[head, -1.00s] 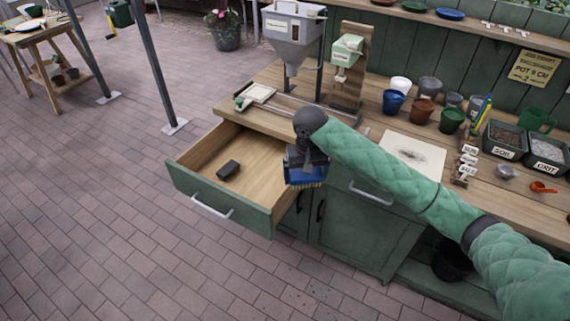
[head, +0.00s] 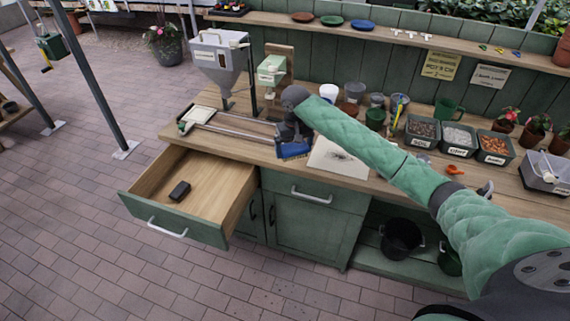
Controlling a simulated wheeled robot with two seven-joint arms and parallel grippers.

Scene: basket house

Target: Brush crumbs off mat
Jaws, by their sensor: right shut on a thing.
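The white mat (head: 330,163) lies on the wooden bench top, with a dark smudge of crumbs (head: 343,157) near its middle. My right gripper (head: 291,140) is shut on a blue brush (head: 294,151) with pale bristles along its lower edge. The brush is at the mat's left edge, near the front of the bench; I cannot tell whether it touches the mat or the bench. My green-sleeved right arm passes over the mat and hides part of its far side. My left gripper is not in view.
An open drawer (head: 240,194) with a dark block (head: 180,190) inside juts out at the left. Behind the mat stand a hopper (head: 217,60), several pots and labelled bins, including a grit bin (head: 457,139). An orange scoop (head: 455,170) lies right of the mat.

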